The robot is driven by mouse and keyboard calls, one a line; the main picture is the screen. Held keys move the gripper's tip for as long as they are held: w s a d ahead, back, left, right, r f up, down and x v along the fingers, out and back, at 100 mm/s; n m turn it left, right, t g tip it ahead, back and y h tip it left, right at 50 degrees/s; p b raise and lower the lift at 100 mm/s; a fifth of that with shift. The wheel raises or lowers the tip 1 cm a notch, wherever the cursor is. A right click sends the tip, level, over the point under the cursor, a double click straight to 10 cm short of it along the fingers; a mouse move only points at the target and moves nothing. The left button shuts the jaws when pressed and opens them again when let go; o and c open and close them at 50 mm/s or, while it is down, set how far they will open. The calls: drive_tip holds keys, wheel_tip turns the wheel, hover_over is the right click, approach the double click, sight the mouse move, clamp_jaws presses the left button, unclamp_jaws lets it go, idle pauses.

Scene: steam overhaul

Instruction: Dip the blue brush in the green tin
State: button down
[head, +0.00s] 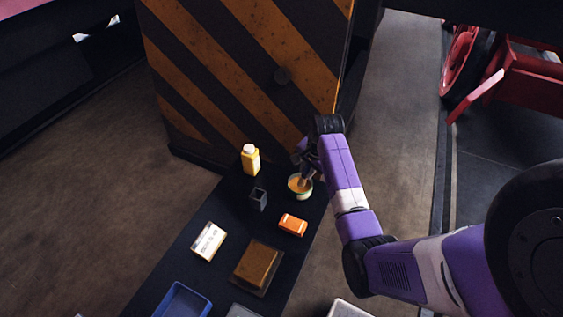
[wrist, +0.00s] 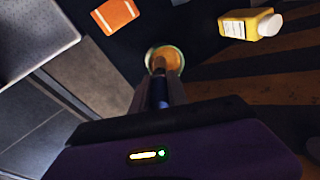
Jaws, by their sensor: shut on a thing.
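The green tin (head: 292,191) stands near the far right edge of the dark mat. It has a pale green rim and orange-yellow contents. My gripper (head: 304,172) is directly above it, pointing down. In the wrist view my gripper (wrist: 158,88) is shut on the blue brush (wrist: 158,92), whose blue handle shows between the fingers. The brush's lower end overlaps the tin's opening (wrist: 180,54) in both views. I cannot tell how deep the bristles reach, or whether they touch the contents.
A yellow bottle (head: 251,161) and a dark square cup (head: 258,199) stand left of the tin. A striped cabinet (head: 245,75) stands behind.

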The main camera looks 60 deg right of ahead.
sight(301, 183)
drive_tip(key=d, duration=0.1)
drive_tip(key=d+n, duration=0.1)
drive_tip(key=d+r+t, duration=0.1)
drive_tip(key=shift+w, duration=0.25)
wheel_tip(301, 183, down, 6)
drive_tip(key=b, duration=0.5)
drive_tip(key=shift+r+b, duration=0.15)
drive_tip(key=shift+b, duration=0.25)
drive_tip(key=shift+f, duration=0.7)
idle(2.4)
